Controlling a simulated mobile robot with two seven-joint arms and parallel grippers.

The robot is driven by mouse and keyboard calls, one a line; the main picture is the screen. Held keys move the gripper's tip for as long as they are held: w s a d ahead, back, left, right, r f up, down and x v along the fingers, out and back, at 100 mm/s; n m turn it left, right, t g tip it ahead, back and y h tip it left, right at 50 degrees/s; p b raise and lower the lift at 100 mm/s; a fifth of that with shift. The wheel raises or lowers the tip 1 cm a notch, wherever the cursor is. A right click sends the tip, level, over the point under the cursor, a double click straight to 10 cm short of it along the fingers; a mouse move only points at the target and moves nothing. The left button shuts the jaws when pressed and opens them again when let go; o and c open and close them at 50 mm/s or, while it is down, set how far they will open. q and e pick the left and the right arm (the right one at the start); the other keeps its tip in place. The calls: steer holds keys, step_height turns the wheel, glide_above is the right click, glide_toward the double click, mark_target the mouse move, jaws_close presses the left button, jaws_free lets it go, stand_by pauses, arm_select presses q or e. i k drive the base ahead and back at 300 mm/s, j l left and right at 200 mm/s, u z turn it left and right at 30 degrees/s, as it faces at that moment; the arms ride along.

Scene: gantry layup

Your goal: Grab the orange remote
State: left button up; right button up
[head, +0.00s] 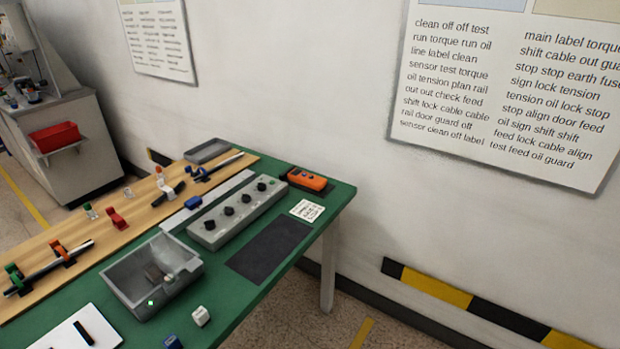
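The orange remote (307,179) lies on the green table (262,282) near its far right corner. It is orange with dark ends and dark buttons on top. It sits beside the far end of a grey box with black knobs (238,211). Nothing covers it. Neither of my grippers shows in the head view.
A grey open bin (127,288), a black mat (269,249), a white card (307,211), a white cube (201,316) and a blue block (172,342) are on the table. A wooden board (137,236) holds clamps and rods. The wall (312,95) stands close behind the remote.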

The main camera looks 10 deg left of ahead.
mark_target(316, 183)
steer(key=i+l+u, duration=0.15)
steer(key=i+l, duration=0.25)
steer(key=i+l+u, duration=0.15)
steer(key=i+l, duration=0.25)
steer(key=i+l+u, duration=0.15)
steer(key=i+l, duration=0.25)
steer(key=i+l+u, duration=0.15)
steer(key=i+l, duration=0.2)
steer(key=l, duration=0.3)
